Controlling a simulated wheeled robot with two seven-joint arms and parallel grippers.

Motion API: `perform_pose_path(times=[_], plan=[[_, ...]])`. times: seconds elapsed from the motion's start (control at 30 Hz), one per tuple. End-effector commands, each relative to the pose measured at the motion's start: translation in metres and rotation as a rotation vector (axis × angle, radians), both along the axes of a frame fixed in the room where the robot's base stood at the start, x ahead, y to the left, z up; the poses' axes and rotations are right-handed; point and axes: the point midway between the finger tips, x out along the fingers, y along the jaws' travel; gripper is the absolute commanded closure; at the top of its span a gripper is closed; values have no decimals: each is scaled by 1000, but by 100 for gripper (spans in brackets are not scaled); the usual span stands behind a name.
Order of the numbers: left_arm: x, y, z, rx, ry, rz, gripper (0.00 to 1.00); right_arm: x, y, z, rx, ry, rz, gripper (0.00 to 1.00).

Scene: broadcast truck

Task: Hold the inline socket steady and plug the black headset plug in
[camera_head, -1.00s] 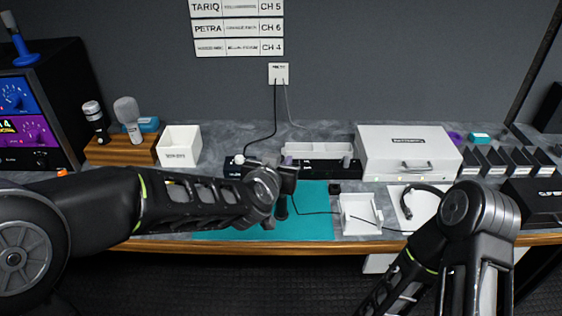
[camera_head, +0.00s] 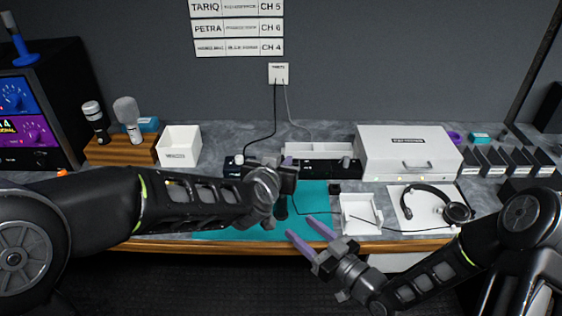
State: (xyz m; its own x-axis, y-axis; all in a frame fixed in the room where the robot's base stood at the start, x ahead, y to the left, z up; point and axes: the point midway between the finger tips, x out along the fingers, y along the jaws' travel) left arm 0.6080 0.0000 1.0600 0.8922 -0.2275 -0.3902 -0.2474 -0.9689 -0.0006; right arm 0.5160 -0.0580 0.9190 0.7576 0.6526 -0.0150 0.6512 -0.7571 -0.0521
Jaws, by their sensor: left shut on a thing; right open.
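My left gripper (camera_head: 284,196) is over the teal mat (camera_head: 225,236), shut on a small dark thing, likely the inline socket (camera_head: 282,208); my wrist hides most of it. My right gripper (camera_head: 306,236) is open and empty, its two purple fingers pointing up and left over the mat's front right edge, apart from the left gripper. The black headset (camera_head: 424,190) lies on a white sheet at the right. Its thin cable (camera_head: 395,231) runs left to the white tray (camera_head: 358,228). The black plug cannot be made out.
A white case (camera_head: 408,150) and a white open box (camera_head: 179,146) stand at the back. A wooden mic stand (camera_head: 120,151) is at the left. The desk's wooden front edge (camera_head: 200,245) runs below the mat.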

Motion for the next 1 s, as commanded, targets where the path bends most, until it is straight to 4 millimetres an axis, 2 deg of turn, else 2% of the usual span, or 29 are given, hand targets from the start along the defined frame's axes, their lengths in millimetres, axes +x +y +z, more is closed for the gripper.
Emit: perform_pose_path(times=[0.03, 0.13, 0.57, 0.77, 1.0], plan=[[0, 0, 0, 0, 0, 0, 100, 2, -9, 0, -12, -20, -14, 48], [0, 0, 0, 0, 0, 0, 100, 4, -17, 0, -28, -43, -26, 48], [0, 0, 0, 0, 0, 0, 100, 5, -16, 0, -30, -47, -27, 48], [0, 0, 0, 0, 0, 0, 100, 14, -9, 0, -30, -47, -26, 48], [0, 0, 0, 0, 0, 0, 100, 38, 12, 0, -29, -47, -25, 48]])
